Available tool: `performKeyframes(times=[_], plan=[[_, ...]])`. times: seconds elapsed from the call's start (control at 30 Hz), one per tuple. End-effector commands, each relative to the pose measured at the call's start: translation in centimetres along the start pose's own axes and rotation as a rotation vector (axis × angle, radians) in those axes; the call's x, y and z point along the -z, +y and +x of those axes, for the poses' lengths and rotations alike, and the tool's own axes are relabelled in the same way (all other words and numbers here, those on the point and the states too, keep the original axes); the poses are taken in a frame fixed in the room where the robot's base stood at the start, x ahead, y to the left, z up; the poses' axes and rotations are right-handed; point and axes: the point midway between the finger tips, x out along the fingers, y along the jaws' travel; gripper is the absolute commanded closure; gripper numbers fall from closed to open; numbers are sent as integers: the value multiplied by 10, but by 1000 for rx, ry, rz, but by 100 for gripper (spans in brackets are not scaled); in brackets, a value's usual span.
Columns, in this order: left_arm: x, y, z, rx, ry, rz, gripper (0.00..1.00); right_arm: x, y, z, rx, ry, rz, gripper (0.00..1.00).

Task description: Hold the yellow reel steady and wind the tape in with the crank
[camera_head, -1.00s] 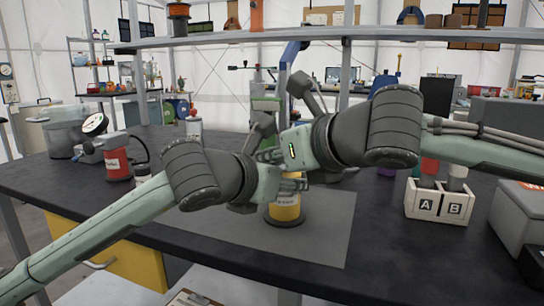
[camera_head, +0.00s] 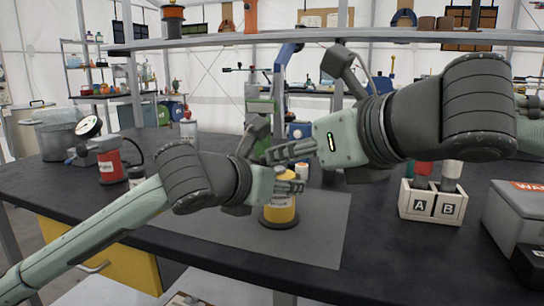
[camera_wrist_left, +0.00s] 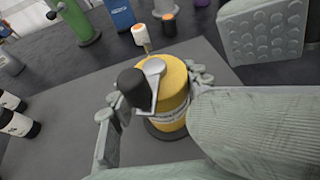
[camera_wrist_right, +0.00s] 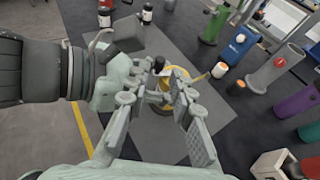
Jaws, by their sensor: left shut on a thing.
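The yellow reel (camera_head: 280,211) stands upright on the grey mat, with a dark base. My left gripper (camera_head: 286,188) is shut on it, with a finger on either side in the left wrist view (camera_wrist_left: 155,105). A metal crank with a black handle (camera_wrist_left: 133,87) sits on top of the reel. A short yellow strip runs from the reel to a white and orange end piece (camera_wrist_left: 140,34). My right gripper (camera_head: 291,151) is above the reel. Its fingers are apart and empty in the right wrist view (camera_wrist_right: 158,100), with the crank handle (camera_wrist_right: 159,64) beyond them.
A white crate marked A and B (camera_head: 432,203) and a grey box (camera_head: 517,222) stand at the right. A red canister (camera_head: 110,163) is at the left. The grey mat (camera_head: 325,225) is clear around the reel.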

Motion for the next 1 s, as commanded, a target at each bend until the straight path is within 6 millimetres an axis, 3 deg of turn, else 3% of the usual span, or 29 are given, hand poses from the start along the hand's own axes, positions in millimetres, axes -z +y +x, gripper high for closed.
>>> performKeyframes(times=[0.1,0.3,0.6,0.7,0.73,0.87,1.0], plan=[[0,0,0,0,0,0,100,0,-1,-22,2,-1,-1,77],[0,0,0,1,0,0,100,0,0,-42,0,0,-1,77],[0,0,0,1,0,0,100,0,0,-44,0,1,-1,77],[0,0,0,1,0,0,100,-1,-2,-43,3,6,17,65],[0,0,0,1,0,0,100,-2,-4,-41,7,11,37,65],[0,0,0,1,0,0,100,-14,-23,-28,38,67,245,65],[0,0,0,1,0,0,100,-31,-54,-8,97,198,693,65]])
